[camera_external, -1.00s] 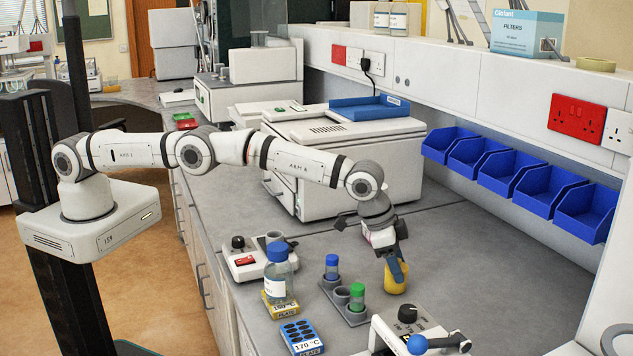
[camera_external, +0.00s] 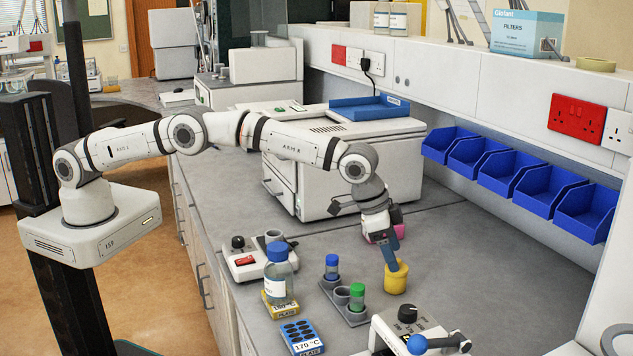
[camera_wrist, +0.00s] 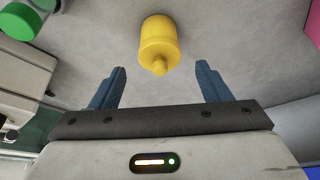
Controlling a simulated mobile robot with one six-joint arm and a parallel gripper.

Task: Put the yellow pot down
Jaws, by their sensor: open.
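The yellow pot (camera_external: 396,281) stands upright on the grey bench, right of the tube rack. In the wrist view the yellow pot (camera_wrist: 158,38) shows beyond the fingertips, centred between them, with a small knob facing me. My gripper (camera_external: 391,260) is at the pot's upper left in the external view, tilted. In the wrist view the two blue fingers of my gripper (camera_wrist: 160,72) are spread wide apart with a clear gap on both sides of the pot.
A grey rack (camera_external: 346,306) with blue- and green-capped tubes stands left of the pot. A white device with a black knob (camera_external: 407,314) is in front. A pink thing (camera_external: 398,215) sits behind my gripper. Bench to the right is clear.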

